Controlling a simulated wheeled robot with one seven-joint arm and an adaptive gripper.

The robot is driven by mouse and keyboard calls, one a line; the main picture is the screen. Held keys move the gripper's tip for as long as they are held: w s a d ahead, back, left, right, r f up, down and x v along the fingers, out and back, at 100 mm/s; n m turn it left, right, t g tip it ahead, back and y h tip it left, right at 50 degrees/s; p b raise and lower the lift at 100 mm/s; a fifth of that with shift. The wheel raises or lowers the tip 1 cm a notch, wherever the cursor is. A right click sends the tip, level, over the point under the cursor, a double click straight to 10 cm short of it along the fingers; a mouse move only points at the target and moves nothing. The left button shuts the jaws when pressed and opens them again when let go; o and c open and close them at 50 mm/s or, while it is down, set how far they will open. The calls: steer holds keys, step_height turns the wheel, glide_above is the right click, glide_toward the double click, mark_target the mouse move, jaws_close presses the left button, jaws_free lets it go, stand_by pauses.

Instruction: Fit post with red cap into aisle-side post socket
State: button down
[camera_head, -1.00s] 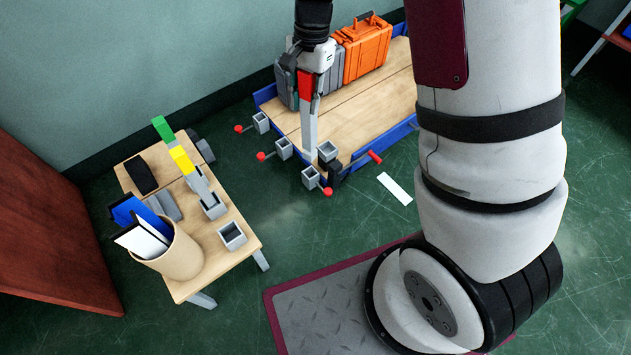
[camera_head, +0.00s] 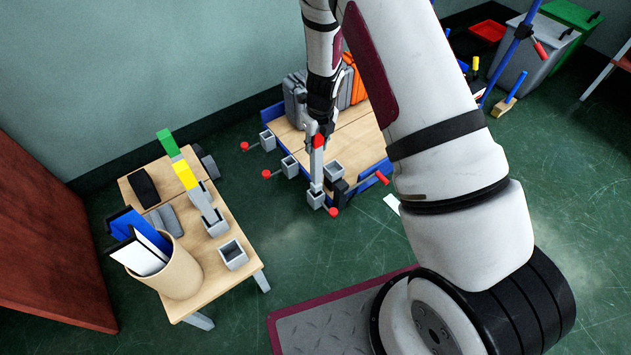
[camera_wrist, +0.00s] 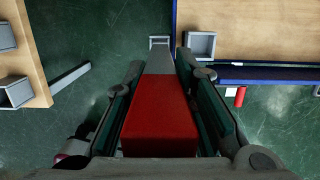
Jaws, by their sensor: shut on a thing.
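My gripper (camera_head: 320,118) is shut on the post with the red cap (camera_head: 317,165). In the wrist view the red cap (camera_wrist: 160,125) is between the fingers, and the grey shaft points away from me. In the head view the post is nearly upright, its lower end at the mouth of the grey front corner socket (camera_head: 315,200) of the blue-edged cart. I cannot tell whether the tip is inside it or just above. In the wrist view this socket (camera_wrist: 158,40) shows only partly behind the tip. A second, open socket (camera_head: 334,171) is beside it.
The cart deck (camera_head: 350,150) carries grey and orange cases. Red-ended handles (camera_head: 381,178) stick out from it. Green floor lies between.

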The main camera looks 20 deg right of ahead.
mark_target(320, 135)
step_height(320, 135, down, 8)
steer(key=b, duration=0.3)
steer(key=shift+f, duration=0.2)
steer(key=shift+f+b, duration=0.2)
steer(key=shift+b, duration=0.15)
steer(key=c, duration=1.3)
jaws_free()
steer(key=r+p, duration=0.1)
steer(key=r, duration=0.3)
steer(key=s+r+p, duration=0.1)
steer(key=r+p, duration=0.1)
steer(key=r, duration=0.2)
steer(key=r+p, duration=0.2)
steer(key=r, duration=0.2)
steer(key=shift+s+d+r, duration=0.1)
steer(key=shift+s+d, duration=0.15)
steer(key=shift+s, duration=0.15)
